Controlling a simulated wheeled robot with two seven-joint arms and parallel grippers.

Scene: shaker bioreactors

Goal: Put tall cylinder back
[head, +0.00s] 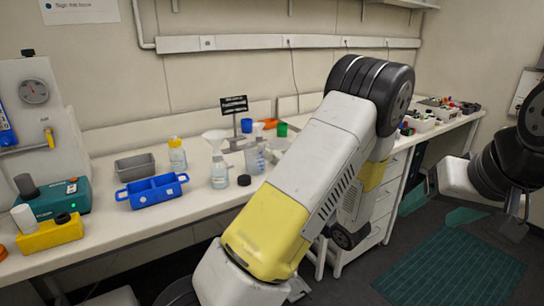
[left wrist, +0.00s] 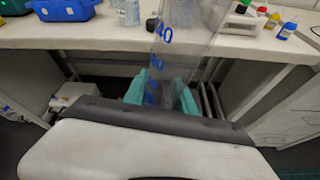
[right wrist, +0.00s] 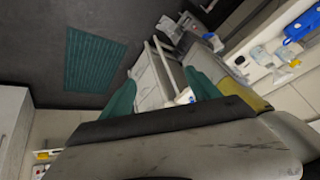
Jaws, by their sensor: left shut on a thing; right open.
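The tall cylinder (left wrist: 190,42) is clear with blue graduation marks and shows in the left wrist view. My left gripper (left wrist: 161,94) is shut on it, with one teal finger on either side. The cylinder stands up from the jaws and leans to the right in that view, in front of the bench edge. Its upper end is out of frame. In the head view my left arm hides the left gripper. My right gripper (head: 443,203) is open and empty over the floor at the right; its teal fingers also show in the right wrist view (right wrist: 160,92).
The white bench (head: 110,228) runs along the wall. A green mat (head: 455,265) lies on the floor at right.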

